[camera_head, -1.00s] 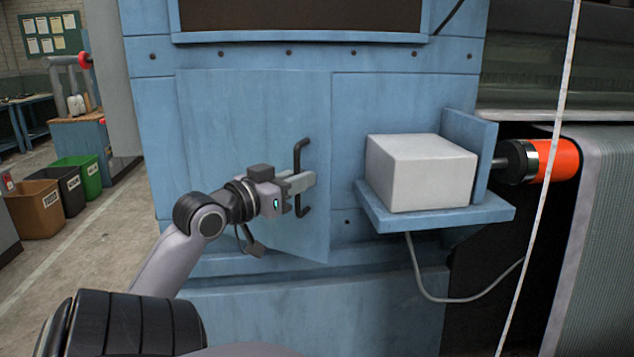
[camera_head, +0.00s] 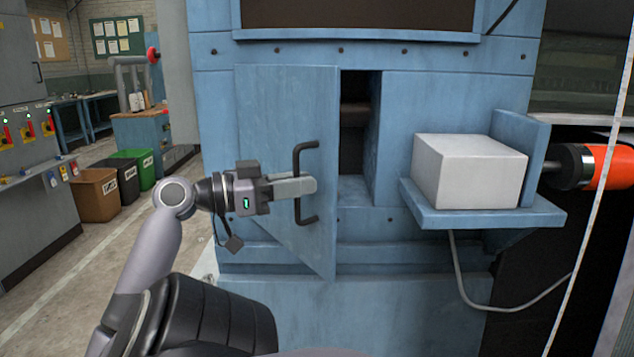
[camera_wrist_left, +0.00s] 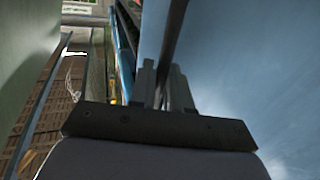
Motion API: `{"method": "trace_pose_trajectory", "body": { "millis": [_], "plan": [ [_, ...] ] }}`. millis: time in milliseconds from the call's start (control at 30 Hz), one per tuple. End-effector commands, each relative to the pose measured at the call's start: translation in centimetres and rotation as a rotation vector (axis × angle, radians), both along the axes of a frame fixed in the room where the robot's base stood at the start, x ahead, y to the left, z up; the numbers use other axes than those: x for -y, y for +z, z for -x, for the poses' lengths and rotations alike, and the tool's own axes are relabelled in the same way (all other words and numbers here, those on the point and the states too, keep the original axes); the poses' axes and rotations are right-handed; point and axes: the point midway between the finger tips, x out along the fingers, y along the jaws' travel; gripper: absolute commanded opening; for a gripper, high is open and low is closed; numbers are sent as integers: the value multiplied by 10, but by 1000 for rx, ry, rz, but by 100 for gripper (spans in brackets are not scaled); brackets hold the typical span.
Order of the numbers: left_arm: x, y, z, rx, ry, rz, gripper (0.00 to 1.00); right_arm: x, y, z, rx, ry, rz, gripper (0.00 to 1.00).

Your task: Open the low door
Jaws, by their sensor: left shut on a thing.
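The low door (camera_head: 278,130) is a blue panel on the blue machine front, hinged on its left side. It stands partly open, and a dark gap shows along its right edge. Its black bar handle (camera_head: 299,160) is upright near that edge. My left gripper (camera_head: 306,186) is shut on the handle, coming from the left. In the left wrist view the two fingers (camera_wrist_left: 163,88) are closed around the dark bar, with the blue door surface (camera_wrist_left: 240,75) to the right. My right gripper is not in view.
A white box (camera_head: 468,170) sits on a blue shelf (camera_head: 480,217) right of the opening. A grey cable (camera_head: 462,285) hangs below it. An orange roller end (camera_head: 605,167) is at the far right. Bins (camera_head: 97,195) and a control cabinet (camera_head: 30,130) stand at left.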

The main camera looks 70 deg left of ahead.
Motion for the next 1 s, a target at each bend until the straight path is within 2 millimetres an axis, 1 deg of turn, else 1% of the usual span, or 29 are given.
{"method": "trace_pose_trajectory", "body": {
  "millis": [67,167,267,500,600,800,900,1000],
  "plan": [
    [2,-1,13,-1,-28,3,0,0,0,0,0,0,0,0],
    [5,-1,32,-2,-23,3,0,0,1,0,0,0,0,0],
    [6,0,55,0,-21,5,0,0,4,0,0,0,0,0],
    [3,2,121,0,-21,6,0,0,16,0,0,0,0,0],
    [-1,1,141,-1,-23,5,0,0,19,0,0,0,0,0],
    [-10,0,172,-3,-24,6,0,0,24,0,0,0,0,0],
    [-14,0,184,-3,-26,5,0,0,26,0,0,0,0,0],
    [-19,0,195,-4,-67,6,0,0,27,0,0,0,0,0]
  ]
}}
